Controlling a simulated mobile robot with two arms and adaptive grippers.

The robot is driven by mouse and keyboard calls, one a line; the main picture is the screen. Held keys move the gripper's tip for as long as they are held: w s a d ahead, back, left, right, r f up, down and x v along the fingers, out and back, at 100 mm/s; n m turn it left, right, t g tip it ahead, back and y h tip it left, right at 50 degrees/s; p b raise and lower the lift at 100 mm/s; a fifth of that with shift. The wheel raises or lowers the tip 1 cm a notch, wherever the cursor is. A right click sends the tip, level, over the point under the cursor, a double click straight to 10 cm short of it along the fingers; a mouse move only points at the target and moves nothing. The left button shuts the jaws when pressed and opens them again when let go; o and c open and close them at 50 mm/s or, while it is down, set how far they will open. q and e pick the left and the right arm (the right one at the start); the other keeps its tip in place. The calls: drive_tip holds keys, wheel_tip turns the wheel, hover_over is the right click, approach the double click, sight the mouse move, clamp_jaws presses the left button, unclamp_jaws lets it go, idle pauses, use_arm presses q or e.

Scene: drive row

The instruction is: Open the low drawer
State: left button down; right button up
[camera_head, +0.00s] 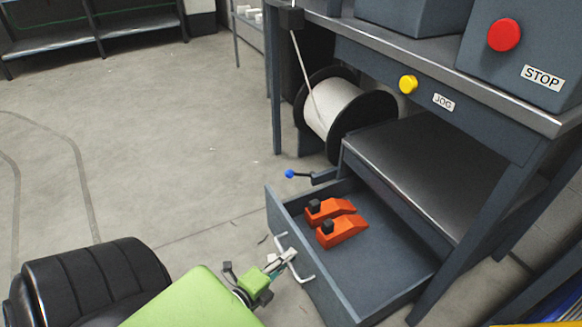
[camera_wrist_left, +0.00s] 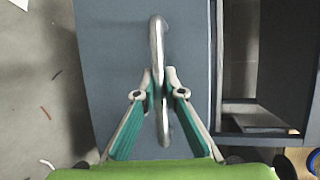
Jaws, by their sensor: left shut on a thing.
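The low drawer (camera_head: 378,277) is pulled out from under the grey bench in the head view, and its inside shows. Two orange wedge-shaped blocks with black knobs (camera_head: 342,231) lie in it. A pale bar handle (camera_head: 296,258) is on its front; it also shows in the left wrist view (camera_wrist_left: 157,40), running up the picture. My left gripper (camera_head: 287,256) is at the handle. In the left wrist view my left gripper (camera_wrist_left: 160,84) has its fingers closed on either side of the handle bar. My right gripper is not in view.
A cable reel (camera_head: 334,108) stands under the bench behind the drawer. A lever with a blue knob (camera_head: 290,174) sticks out beside the drawer. Above are a yellow button (camera_head: 408,84) and a red stop button (camera_head: 504,35).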

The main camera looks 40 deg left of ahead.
use_arm(q)
drive_tip(key=c, duration=2.1)
unclamp_jaws()
drive_tip(key=shift+s, duration=0.1)
drive_tip(key=s, duration=0.4)
drive_tip(key=s+r, duration=0.1)
drive_tip(key=s, duration=0.2)
drive_tip(key=s+r, duration=0.1)
drive_tip(key=s, duration=0.3)
drive_tip(key=shift+s+d+r, duration=0.1)
drive_tip(key=shift+s+d, duration=0.2)
drive_tip(key=shift+s, duration=0.1)
